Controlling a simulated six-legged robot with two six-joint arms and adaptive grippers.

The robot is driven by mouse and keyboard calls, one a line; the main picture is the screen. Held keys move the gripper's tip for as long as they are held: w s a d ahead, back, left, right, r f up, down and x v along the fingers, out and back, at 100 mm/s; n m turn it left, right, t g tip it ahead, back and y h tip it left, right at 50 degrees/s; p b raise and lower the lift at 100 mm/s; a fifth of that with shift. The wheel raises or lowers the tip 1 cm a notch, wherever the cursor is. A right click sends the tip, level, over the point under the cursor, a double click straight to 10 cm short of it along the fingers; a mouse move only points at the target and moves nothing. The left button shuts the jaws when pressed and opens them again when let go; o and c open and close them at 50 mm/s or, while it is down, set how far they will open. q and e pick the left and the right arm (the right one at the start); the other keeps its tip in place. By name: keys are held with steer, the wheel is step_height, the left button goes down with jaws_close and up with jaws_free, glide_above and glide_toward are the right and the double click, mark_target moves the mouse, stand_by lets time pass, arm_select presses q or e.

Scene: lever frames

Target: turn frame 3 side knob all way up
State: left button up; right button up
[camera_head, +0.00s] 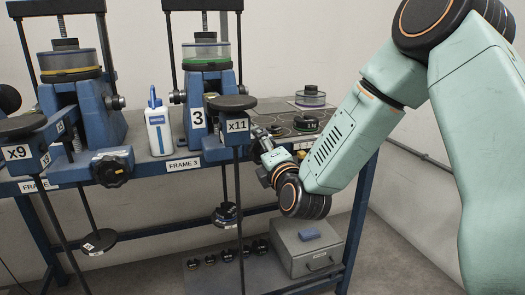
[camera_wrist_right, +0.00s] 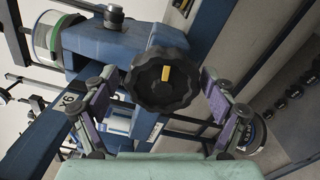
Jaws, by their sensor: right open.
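Frame 3 (camera_head: 197,118) is a blue lever frame with a "3" plate, on the bench in the head view. Its side knob (camera_wrist_right: 172,93) fills the middle of the right wrist view: black, lobed, with a short yellow mark standing nearly upright in that picture. In the head view the knob is mostly hidden behind the x11 lever part and my gripper. My right gripper (camera_head: 262,140) is at the right side of frame 3. In the wrist view its open fingers (camera_wrist_right: 160,85) stand on either side of the knob, with no clear contact visible. My left gripper is out of view.
A white-and-blue bottle (camera_head: 158,125) stands left of frame 3. Another blue frame with a black knob (camera_head: 111,170) is farther left. A grey box (camera_head: 308,247) and several small weights sit on the lower shelf.

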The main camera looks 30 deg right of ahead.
steer(key=shift+s+f, duration=0.15)
steer(key=shift+p+v, duration=1.85)
steer(key=shift+v, duration=1)
